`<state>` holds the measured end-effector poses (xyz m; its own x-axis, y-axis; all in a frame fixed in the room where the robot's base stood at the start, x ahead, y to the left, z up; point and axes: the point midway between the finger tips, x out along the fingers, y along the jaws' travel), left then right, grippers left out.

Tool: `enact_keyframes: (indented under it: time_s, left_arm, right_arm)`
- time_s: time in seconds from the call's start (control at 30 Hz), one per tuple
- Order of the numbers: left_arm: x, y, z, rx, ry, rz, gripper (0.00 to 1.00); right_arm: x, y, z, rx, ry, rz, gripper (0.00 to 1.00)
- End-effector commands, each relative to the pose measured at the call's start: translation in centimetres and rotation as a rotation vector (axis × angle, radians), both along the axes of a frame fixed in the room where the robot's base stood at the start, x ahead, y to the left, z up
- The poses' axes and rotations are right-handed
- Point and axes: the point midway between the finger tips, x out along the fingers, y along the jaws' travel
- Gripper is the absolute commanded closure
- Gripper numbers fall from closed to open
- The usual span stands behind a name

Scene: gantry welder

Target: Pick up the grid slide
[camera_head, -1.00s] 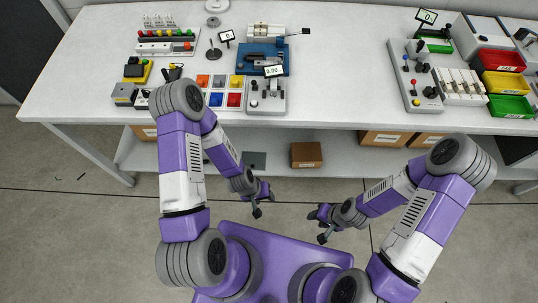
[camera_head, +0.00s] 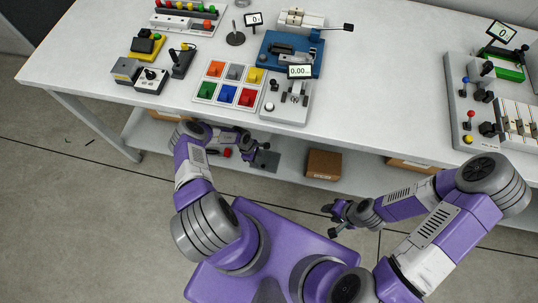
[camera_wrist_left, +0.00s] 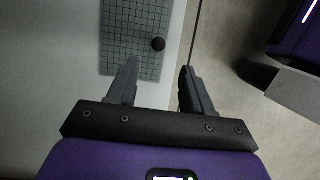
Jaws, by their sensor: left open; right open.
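The grid slide is a flat grey plate with a grid of lines and a dark round knob at one side. It lies on the lower shelf under the bench, near the shelf's edge, and shows in the left wrist view (camera_wrist_left: 132,32). In the head view the grey plate (camera_head: 267,161) is partly hidden by my left gripper (camera_head: 257,149). In the left wrist view my left gripper (camera_wrist_left: 159,68) is open and empty, its fingers pointing toward the knob, which shows just beyond the gap between the tips. My right gripper (camera_head: 336,220) is open and empty over the floor.
The white bench (camera_head: 130,85) overhangs the lower shelf. A brown box (camera_head: 323,164) stands on the shelf right of the slide. A coloured button panel (camera_head: 229,84) and a blue fixture (camera_head: 290,54) stand on the bench above. The floor in front is clear.

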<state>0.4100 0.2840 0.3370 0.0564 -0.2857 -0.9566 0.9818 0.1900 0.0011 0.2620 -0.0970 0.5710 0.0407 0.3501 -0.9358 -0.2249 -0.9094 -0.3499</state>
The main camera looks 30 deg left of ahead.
Motion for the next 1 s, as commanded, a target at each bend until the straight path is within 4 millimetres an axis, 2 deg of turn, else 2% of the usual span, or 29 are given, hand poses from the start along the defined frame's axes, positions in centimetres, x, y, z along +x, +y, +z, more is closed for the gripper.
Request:
enact_keyframes:
  time_s: [0.53,0.87,1.0]
  left_arm:
    - [0.8,-2.3,-6.5,-0.005,0.003,0.01,0.49]
    - [0.9,-2.5,-7.0,-0.004,0.002,0.01,0.49]
    - [0.9,-2.5,-7.0,-0.004,0.002,0.01,0.69]
  right_arm:
    - [-0.1,0.0,-2.6,0.0,0.001,0.0,0.57]
    - [0.0,0.0,-2.7,0.0,0.001,0.0,0.57]
    - [0.0,0.0,-2.7,0.0,0.001,0.0,0.57]
